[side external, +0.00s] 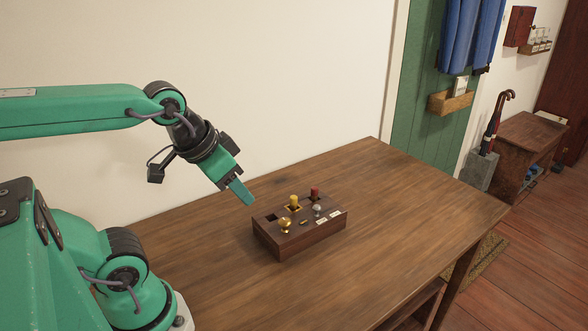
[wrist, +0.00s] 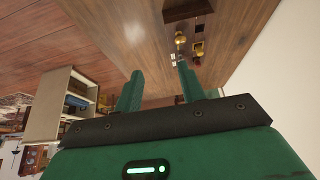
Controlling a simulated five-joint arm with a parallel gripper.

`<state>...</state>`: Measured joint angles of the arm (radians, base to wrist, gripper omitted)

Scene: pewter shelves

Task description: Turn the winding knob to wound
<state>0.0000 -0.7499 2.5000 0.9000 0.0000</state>
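A dark wooden box (side external: 300,241) sits on the table, with several small controls on top. A round brass knob (side external: 285,225) stands at its front left; it looks like the winding knob, but its setting is too small to read. A yellow knob (side external: 293,202), a red knob (side external: 314,193) and a silver knob (side external: 317,210) stand behind and to the right. My gripper (side external: 243,194) is above and left of the box, tilted down, touching nothing. In the wrist view the gripper's (wrist: 162,78) two fingers are apart and empty. The brass knob also shows there (wrist: 180,38), beyond the fingertips.
The wooden table (side external: 400,210) is clear around the box. Small pale labels (side external: 335,213) lie on the box's right part. A white wall runs behind the table. A wooden cabinet (side external: 525,150) and an umbrella stand (side external: 482,170) are away at the right.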

